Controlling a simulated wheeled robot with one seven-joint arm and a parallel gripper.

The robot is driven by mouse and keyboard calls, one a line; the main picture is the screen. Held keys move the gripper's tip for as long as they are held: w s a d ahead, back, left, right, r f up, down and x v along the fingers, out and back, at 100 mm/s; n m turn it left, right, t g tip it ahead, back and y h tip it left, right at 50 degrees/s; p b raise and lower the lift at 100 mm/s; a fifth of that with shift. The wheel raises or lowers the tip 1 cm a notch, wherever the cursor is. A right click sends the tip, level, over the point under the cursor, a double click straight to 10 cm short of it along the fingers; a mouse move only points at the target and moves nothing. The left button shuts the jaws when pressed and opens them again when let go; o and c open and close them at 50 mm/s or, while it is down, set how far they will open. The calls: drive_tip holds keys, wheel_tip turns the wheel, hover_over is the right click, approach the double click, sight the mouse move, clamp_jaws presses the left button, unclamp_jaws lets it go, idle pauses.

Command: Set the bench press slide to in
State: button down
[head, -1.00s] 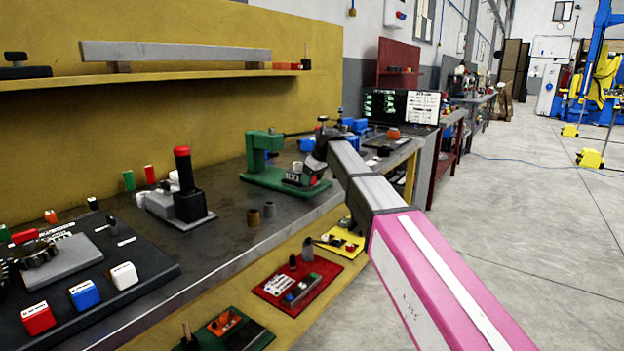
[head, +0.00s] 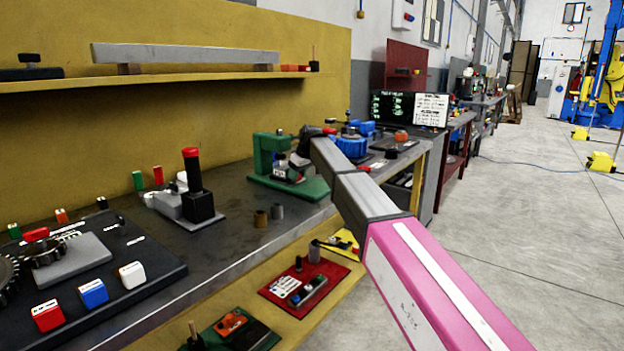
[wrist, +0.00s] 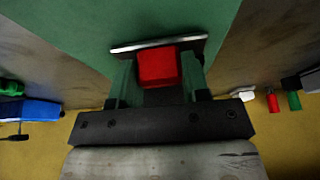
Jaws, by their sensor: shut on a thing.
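The green bench press (head: 268,152) stands on its green base plate at the back of the grey bench. Its grey slide (head: 284,173) sits low, close to the upright column. My gripper (head: 292,168) reaches down from the right to the slide, its fingertips largely hidden in the head view. In the wrist view, a red block (wrist: 158,68) sits between my two fingers (wrist: 160,85), with a thin metal plate (wrist: 158,43) just beyond it. My gripper is shut on this red block, which appears to be the slide's handle. The green base fills the area beyond.
A black lever with a red top (head: 192,185) and two small cylinders (head: 268,216) stand left of the press. A blue fixture (head: 352,146) lies behind my arm on the right. Coloured buttons (head: 94,292) are on a black panel at front left. The floor at right is largely clear.

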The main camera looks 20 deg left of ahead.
drive_tip(key=shift+w+a, duration=0.3)
drive_tip(key=shift+a, duration=0.4)
drive_tip(key=shift+w+a, duration=0.3)
drive_tip(key=shift+a, duration=0.35)
drive_tip(key=c, duration=0.6)
unclamp_jaws()
drive_tip(key=shift+a, duration=0.1)
drive_tip(key=shift+r, duration=0.1)
drive_tip(key=v, duration=1)
drive_tip(key=shift+d+r, duration=0.25)
drive_tip(key=shift+s, duration=0.15)
